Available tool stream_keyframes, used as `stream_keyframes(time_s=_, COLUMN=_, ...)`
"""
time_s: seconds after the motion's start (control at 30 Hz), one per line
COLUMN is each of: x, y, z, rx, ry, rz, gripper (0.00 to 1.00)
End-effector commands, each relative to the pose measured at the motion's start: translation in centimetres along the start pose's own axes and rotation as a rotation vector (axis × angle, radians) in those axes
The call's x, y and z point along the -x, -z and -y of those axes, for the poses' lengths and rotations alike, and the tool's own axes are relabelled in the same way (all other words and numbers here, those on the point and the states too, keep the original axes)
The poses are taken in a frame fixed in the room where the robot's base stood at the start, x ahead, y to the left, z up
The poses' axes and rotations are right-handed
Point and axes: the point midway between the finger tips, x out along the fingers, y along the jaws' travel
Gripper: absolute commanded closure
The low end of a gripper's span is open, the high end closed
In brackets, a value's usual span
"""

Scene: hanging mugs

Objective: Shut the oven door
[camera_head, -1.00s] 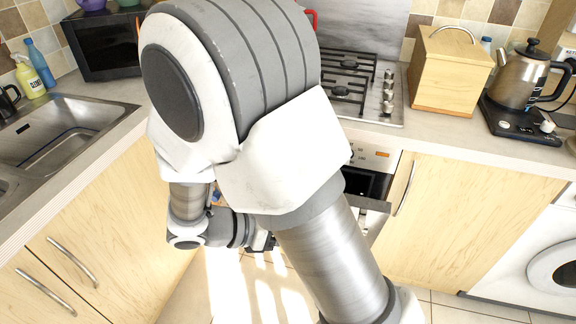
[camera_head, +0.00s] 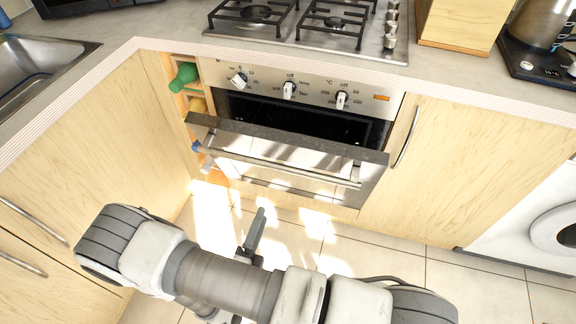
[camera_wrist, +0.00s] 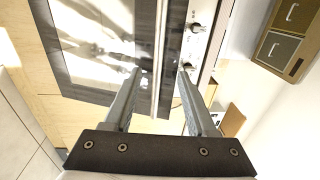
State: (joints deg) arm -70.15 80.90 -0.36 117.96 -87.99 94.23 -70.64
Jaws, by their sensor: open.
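The oven door (camera_head: 285,170) is partly open, its top edge tilted out from the oven (camera_head: 300,115) with a dark gap behind it. Its long metal handle (camera_head: 280,167) runs across the front. My gripper (camera_head: 260,216) is in front of and below the door in the head view, seemingly apart from it. In the wrist view my gripper (camera_wrist: 160,74) has its two fingers spread, with nothing held. The door's glass (camera_wrist: 100,45) fills the left there, and the handle (camera_wrist: 160,50) runs between the fingertips in the picture; its distance is unclear.
Knobs (camera_head: 289,90) line the oven panel under the gas hob (camera_head: 310,25). Cupboards (camera_head: 470,170) flank the oven, and a bottle rack (camera_head: 192,105) is at its left. A washing machine (camera_head: 550,235) stands at the right. The tiled floor (camera_head: 400,262) in front is clear.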

Motion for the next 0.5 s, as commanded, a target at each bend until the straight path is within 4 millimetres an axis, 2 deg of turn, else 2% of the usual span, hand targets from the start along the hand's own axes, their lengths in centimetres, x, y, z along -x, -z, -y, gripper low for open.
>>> stream_keyframes(time_s=0.17, x=-1.0, y=-0.1, z=-0.3, rx=0.010, ry=0.003, rz=0.010, gripper=0.43)
stream_keyframes(time_s=0.27, x=-2.7, y=0.0, z=-0.3, rx=0.009, ry=0.002, rz=0.007, gripper=0.43)
stream_keyframes(time_s=0.5, x=-7.9, y=0.0, z=-0.3, rx=0.006, ry=0.003, rz=0.004, gripper=0.43)
